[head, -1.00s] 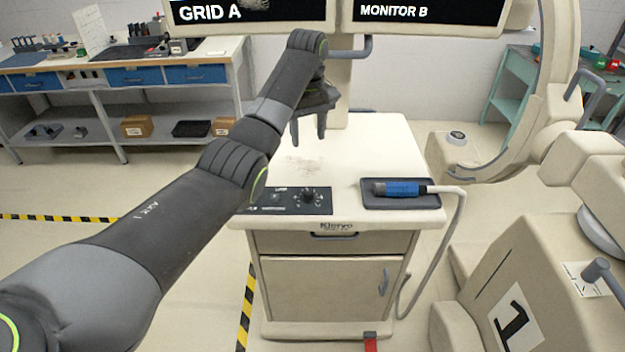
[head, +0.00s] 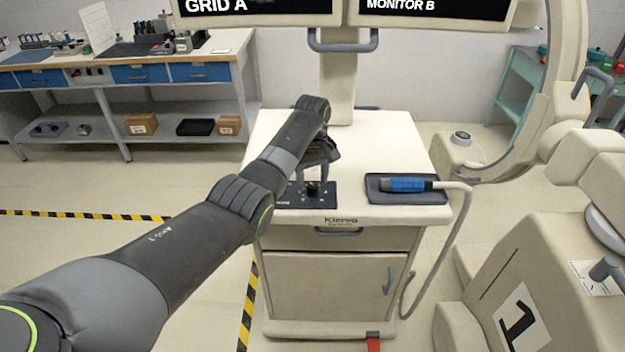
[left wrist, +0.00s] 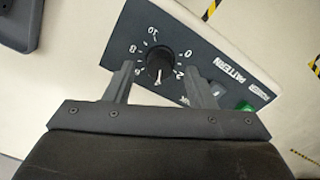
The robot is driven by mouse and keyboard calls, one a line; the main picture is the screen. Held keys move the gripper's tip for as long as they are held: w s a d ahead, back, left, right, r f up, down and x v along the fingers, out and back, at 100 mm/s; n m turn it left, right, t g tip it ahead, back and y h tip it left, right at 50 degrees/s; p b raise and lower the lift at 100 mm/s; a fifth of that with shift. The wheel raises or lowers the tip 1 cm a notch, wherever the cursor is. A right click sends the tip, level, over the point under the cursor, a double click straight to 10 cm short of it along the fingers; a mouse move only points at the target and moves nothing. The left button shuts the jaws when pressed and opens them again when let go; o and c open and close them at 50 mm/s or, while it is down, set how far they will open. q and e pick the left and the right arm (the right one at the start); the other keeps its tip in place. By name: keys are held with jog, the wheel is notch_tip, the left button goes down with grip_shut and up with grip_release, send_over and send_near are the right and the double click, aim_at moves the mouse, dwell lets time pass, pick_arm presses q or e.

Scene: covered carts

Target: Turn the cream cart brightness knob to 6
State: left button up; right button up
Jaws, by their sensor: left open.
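The cream cart (head: 385,150) stands ahead with a black control panel (head: 327,203) at its front left top edge. A black round knob (head: 313,188) sits on it; the knob also shows in the left wrist view (left wrist: 159,64), ringed by numbers from 0 to 10. Its white pointer mark faces the lower side of that picture, roughly toward 4; the number there is hard to read. My left gripper (head: 314,172) is over the panel, open, its fingers (left wrist: 162,78) on either side of the knob. Contact cannot be told. My right gripper is out of view.
The panel also carries the word PATTERN and a green switch (left wrist: 244,107). A blue-handled probe (head: 408,184) lies in a dark tray (head: 378,196) on the cart's right, its cable hanging down. Monitors stand behind. A large cream machine (head: 530,260) is at the right.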

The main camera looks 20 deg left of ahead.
pick_arm(q)
jog(key=shift+f, duration=0.8)
jog(key=c, duration=1)
jog(key=shift+r, duration=0.1)
